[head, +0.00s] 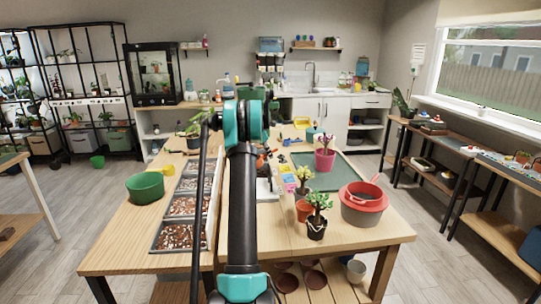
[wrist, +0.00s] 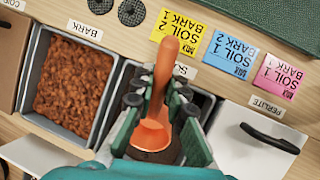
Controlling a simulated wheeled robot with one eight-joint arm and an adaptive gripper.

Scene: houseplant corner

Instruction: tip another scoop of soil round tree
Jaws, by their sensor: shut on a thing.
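My gripper (wrist: 158,104) is shut on an orange scoop (wrist: 167,70) in the wrist view. The scoop's handle points up the picture and its bowl (wrist: 150,134) points down, between the fingers. Dark brown soil (wrist: 155,156) shows at the bowl's lower end; I cannot tell whether it lies in the scoop or in the bin below. A bin with a partly hidden label starting "SO" lies beneath the gripper. In the head view a small leafy tree (head: 318,202) stands in a black pot (head: 316,230) near the table's front right. My arm hides the gripper there.
A bark bin (wrist: 73,78) lies left of the gripper, and a white lid labelled perlite (wrist: 255,142) right. Mix cards (wrist: 229,56) lie beyond. A green bowl (head: 145,188) is at left.

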